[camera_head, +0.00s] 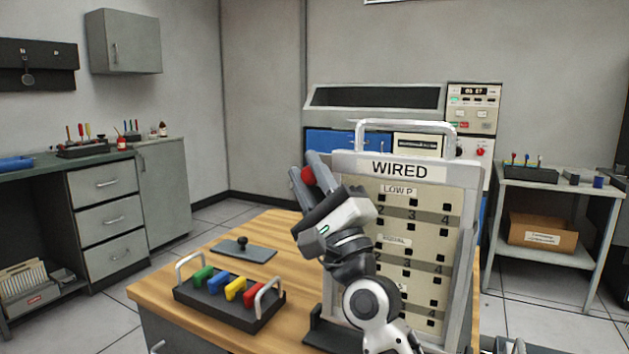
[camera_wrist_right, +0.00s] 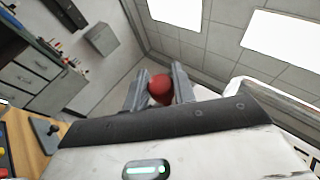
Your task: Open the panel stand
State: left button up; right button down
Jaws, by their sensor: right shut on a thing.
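The panel stand (camera_head: 399,170) is a grey frame with a silver top handle, a "WIRED" label and a cream panel with rows of numbered square holes. It stands upright at the right part of the wooden table. My right gripper (camera_head: 306,178) is at the stand's upper left side, its wrist and arm covering part of the panel. Its fingers are shut on a red ball knob (camera_wrist_right: 160,88), which also shows in the head view (camera_head: 308,174). What the knob is fixed to is hidden. My left gripper is not in view.
A black tray (camera_head: 229,310) with silver handles and green, blue, yellow and red pieces sits on the wooden table (camera_head: 160,288). Behind it lies a dark plate with a black knob (camera_head: 243,243). A blue-fronted console is behind the stand. A side table (camera_head: 557,185) stands at right.

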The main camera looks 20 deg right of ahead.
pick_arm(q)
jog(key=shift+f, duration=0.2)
pick_arm(e)
jog(key=shift+a+f, duration=0.15)
jog(key=shift+a, duration=0.05)
jog(key=c, duration=1.4)
grip_release()
jog(key=shift+c, duration=0.2)
jog(key=o, duration=0.3)
jog(key=shift+s+y, duration=0.15)
jog(key=shift+y, duration=0.15)
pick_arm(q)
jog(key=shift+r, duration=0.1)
pick_arm(e)
jog(key=shift+s+d+f, duration=0.1)
jog(key=shift+s+d, duration=0.05)
pick_arm(q)
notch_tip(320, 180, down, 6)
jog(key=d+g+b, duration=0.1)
jog(key=b, duration=0.3)
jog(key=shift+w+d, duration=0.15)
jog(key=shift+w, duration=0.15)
pick_arm(e)
jog(key=v, duration=1.5)
jog(key=shift+s, duration=0.3)
